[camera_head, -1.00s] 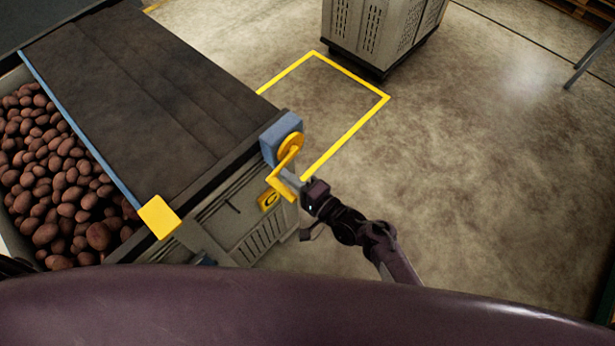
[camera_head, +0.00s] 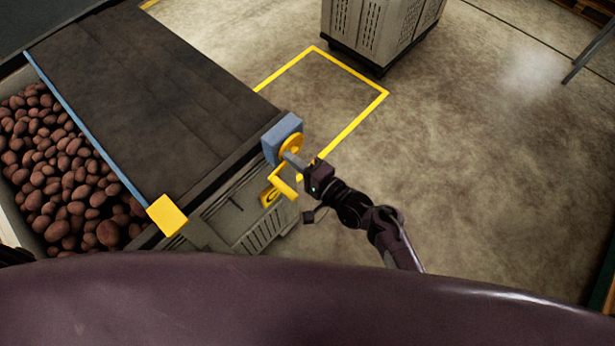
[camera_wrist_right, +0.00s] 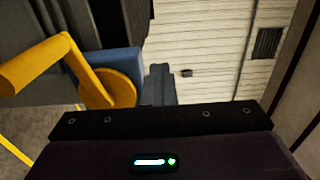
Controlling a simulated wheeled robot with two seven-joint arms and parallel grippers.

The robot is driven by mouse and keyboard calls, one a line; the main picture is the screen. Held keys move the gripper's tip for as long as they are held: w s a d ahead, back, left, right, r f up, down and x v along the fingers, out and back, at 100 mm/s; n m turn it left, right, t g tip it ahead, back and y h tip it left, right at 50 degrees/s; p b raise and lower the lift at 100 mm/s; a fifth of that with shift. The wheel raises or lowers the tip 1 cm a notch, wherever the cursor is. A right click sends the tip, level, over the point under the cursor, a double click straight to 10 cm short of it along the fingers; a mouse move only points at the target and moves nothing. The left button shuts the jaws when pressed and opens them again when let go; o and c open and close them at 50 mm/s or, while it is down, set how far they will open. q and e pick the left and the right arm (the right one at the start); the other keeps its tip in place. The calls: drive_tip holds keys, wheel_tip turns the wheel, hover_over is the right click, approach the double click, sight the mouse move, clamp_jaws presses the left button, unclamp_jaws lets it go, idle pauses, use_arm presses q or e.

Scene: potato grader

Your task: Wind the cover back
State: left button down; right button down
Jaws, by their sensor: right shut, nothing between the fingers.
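The dark cover (camera_head: 130,95) lies over much of the potato bin, with a blue bar (camera_head: 85,120) along its left edge and a yellow block (camera_head: 167,215) at the bar's near end. The yellow crank (camera_head: 291,144) sits on a blue housing (camera_head: 281,131) at the bin's near right corner. Its grip (camera_head: 283,187) points down and right. My right gripper (camera_head: 291,159) is shut and empty, its fingertips close to the crank's hub; contact is unclear. The wrist view shows the crank (camera_wrist_right: 108,88) at left, beside a grey finger (camera_wrist_right: 161,84). My left gripper is out of view.
Potatoes (camera_head: 60,170) lie exposed left of the blue bar. A yellow floor outline (camera_head: 352,128) lies beyond the crank, and a grey vented crate (camera_head: 378,30) stands behind it.

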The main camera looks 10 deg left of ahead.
drive_tip(key=w+d+r, duration=0.3)
drive_tip(key=w+r, duration=0.1)
drive_tip(key=w, duration=0.1)
drive_tip(key=shift+d+r, duration=0.3)
drive_tip(key=shift+d, duration=0.05)
drive_tip(key=c, duration=2.2)
unclamp_jaws()
drive_tip(key=c, duration=0.8)
unclamp_jaws()
drive_tip(key=v, duration=2.3)
